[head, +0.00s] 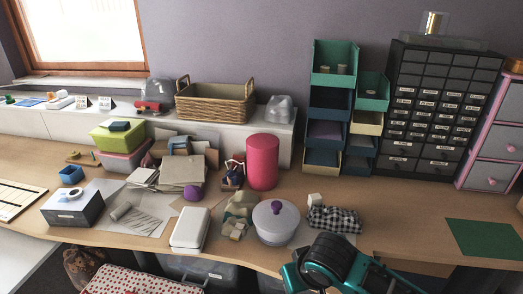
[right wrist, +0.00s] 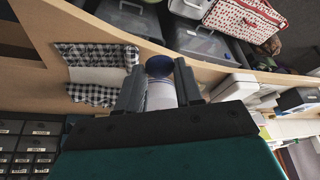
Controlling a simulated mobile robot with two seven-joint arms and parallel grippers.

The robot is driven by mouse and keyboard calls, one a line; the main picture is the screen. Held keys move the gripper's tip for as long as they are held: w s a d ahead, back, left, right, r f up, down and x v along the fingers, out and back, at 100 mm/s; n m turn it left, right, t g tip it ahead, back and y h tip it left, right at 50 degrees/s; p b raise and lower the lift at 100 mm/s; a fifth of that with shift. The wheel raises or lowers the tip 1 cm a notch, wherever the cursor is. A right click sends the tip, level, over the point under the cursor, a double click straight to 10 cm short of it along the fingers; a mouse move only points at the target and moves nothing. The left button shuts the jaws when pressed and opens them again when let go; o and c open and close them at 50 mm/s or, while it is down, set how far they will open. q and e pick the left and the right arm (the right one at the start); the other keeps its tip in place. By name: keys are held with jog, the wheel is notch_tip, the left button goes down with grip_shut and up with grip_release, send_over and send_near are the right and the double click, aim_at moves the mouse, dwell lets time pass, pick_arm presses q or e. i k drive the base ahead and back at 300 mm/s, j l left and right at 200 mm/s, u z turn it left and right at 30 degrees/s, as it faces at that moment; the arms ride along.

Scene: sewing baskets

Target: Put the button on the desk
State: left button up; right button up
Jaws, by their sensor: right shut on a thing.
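My right gripper (right wrist: 160,88) is shut on a small round dark-blue thing (right wrist: 158,65) in the right wrist view. It may be the button, but I cannot tell for sure. A pale shape shows between the fingers behind it. In the head view my teal and black right arm comes in at the bottom, and its fingertips and what they hold are hidden. The wooden desk (head: 400,225) spans the head view. My left gripper is in neither view.
A white pot (head: 270,228) with a purple knob and a checkered cloth (head: 333,219) lie near my right arm. A pink cylinder (head: 262,162) stands behind. A green mat (head: 484,238) lies at the right. Clear desk lies between cloth and mat.

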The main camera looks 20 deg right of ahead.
aim_at(423, 230)
jog(key=k+l, duration=0.1)
jog(key=l, duration=0.35)
jog(key=k+l, duration=0.1)
jog(key=l, duration=0.8)
jog(key=k+l, duration=0.15)
jog(key=l, duration=0.3)
jog(key=l+u, duration=0.05)
